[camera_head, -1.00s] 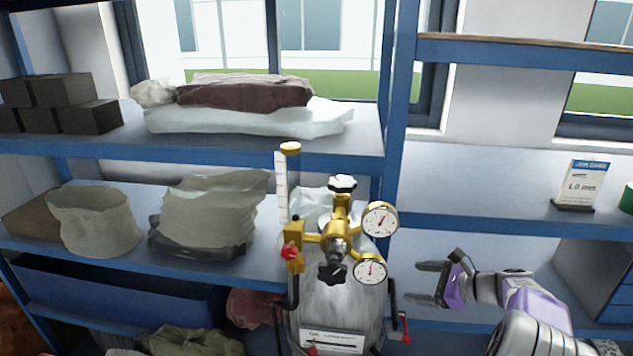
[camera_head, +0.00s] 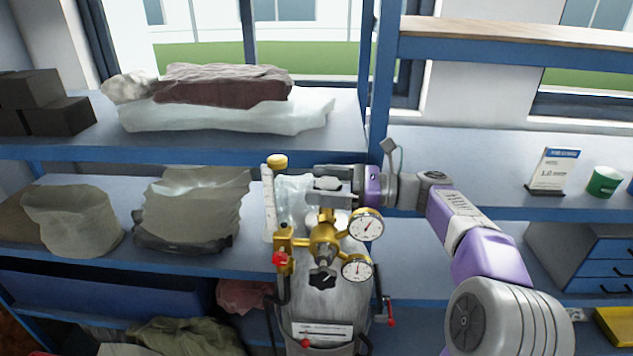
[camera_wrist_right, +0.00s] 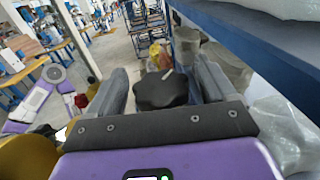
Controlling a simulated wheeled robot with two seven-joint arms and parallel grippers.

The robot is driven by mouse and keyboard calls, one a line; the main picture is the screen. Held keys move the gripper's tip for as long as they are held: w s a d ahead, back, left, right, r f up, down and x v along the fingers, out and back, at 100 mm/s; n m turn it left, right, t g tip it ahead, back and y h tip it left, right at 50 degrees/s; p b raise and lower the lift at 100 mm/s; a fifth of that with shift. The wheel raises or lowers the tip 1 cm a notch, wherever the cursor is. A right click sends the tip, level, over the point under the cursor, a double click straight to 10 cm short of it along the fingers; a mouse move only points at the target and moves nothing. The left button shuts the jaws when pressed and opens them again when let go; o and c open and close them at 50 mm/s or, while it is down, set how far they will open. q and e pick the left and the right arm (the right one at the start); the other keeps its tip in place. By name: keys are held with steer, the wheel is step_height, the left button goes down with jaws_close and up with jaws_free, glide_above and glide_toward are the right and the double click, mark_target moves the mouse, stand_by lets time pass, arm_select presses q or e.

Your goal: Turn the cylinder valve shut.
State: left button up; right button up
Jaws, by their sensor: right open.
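The grey gas cylinder (camera_head: 330,301) stands upright in front of the shelves, with a brass valve and regulator (camera_head: 322,240) on top. The cylinder valve's dark lobed handwheel (camera_wrist_right: 161,90) shows in the right wrist view between my right gripper's fingers. My right gripper (camera_head: 330,185) reaches in from the right at the top of the valve. Its jaws are open, one finger on each side of the handwheel; I cannot tell if they touch it. The gripper partly hides the handwheel in the head view. My left gripper is not in view.
Two round gauges (camera_head: 366,225) sit right of the valve, and a flow tube (camera_head: 269,205) with a red knob (camera_head: 279,259) stands left. A second black knob (camera_head: 322,276) is lower in front. A blue shelf (camera_head: 420,190) runs behind my right arm.

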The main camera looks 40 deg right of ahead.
steer(key=shift+x, duration=0.8)
steer(key=c, duration=1)
steer(key=shift+m+t+h+b, duration=0.45)
steer(key=shift+m+t+h, duration=0.65)
steer(key=shift+h, duration=0.2)
steer(key=shift+c, duration=0.2)
steer(key=shift+w+d+r+m+t+h+b, duration=0.1)
steer(key=shift+d+m+t+h+b, duration=0.15)
steer(key=shift+m+t+h, duration=0.45)
steer(key=shift+w+d+m+t+h+b, duration=0.1)
steer(key=shift+m+t+h+b, duration=0.3)
steer(key=shift+h, duration=0.6)
steer(key=o, duration=1)
steer(key=shift+o, duration=0.2)
